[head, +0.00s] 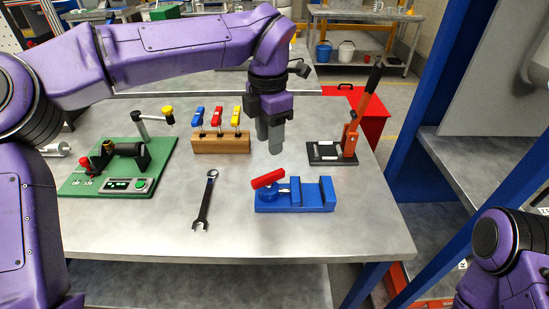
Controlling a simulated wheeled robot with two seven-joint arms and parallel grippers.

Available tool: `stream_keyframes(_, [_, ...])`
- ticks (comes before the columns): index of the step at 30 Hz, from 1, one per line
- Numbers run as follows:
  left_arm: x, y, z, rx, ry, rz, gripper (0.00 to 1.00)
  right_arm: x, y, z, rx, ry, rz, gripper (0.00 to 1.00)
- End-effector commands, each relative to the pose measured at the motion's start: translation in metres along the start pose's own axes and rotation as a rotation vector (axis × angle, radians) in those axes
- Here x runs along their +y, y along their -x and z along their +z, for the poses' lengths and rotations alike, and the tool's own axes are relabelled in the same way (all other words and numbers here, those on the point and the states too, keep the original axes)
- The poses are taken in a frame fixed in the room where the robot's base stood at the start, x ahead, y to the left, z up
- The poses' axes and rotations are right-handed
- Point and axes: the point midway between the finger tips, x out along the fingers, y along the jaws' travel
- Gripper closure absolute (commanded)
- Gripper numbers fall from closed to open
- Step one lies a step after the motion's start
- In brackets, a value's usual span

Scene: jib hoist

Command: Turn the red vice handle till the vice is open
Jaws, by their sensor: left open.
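The blue vice (308,196) sits on the grey workbench, front right of its middle. Its red handle (268,179) lies over the vice's left end, tilted up to the right. A gap shows between the blue blocks on the vice; I cannot tell how far open the jaws are. My left gripper (270,140) points down above the bench, behind the vice and apart from the handle. It is open, with nothing seen between its fingers. My right arm shows only at the lower right edge; its gripper is out of view.
The workbench (255,240) also holds a wrench (205,200), a wooden block (221,143) with coloured-handled tools, a green board (85,185) with a crank and a lever press (335,150). A blue rack (400,120) stands at the right. The bench front is clear.

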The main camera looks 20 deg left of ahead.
Motion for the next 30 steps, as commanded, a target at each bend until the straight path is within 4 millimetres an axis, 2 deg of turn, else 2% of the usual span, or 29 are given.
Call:
stream_keyframes(9, [0.000, -0.069, -0.001, 0.006, -0.002, -0.002, 0.56, 0.000, -0.003, 0.002, -0.001, 0.001, 0.001, 0.57])
stream_keyframes(12, [0.000, -0.085, -0.001, 0.004, -0.002, -0.001, 0.56, 0.000, -0.003, 0.002, -0.001, 0.001, 0.001, 0.57])
stream_keyframes(17, [0.000, -0.099, -0.001, 0.003, -0.001, 0.000, 0.56, 0.000, -0.003, 0.002, -0.001, 0.000, 0.001, 0.57])
stream_keyframes(24, [0.000, -0.101, 0.000, 0.002, -0.001, 0.001, 0.56, 0.000, -0.003, 0.002, -0.001, 0.000, 0.000, 0.57])
stream_keyframes(26, [0.000, -0.101, 0.000, 0.002, -0.001, 0.001, 0.73, 0.000, -0.003, 0.002, -0.001, 0.000, 0.000, 0.57])
stream_keyframes(28, [0.000, -0.101, 0.000, 0.002, -0.001, 0.001, 0.95, 0.000, -0.003, 0.002, -0.001, 0.000, 0.000, 0.57])
stream_keyframes(29, [0.000, -0.101, 0.000, 0.002, -0.001, 0.001, 1.00, 0.000, -0.003, 0.002, -0.001, 0.000, 0.000, 0.57])
stream_keyframes(30, [0.000, -0.100, 0.000, 0.002, -0.001, 0.001, 1.00, 0.000, -0.003, 0.002, -0.001, 0.000, 0.000, 0.57])
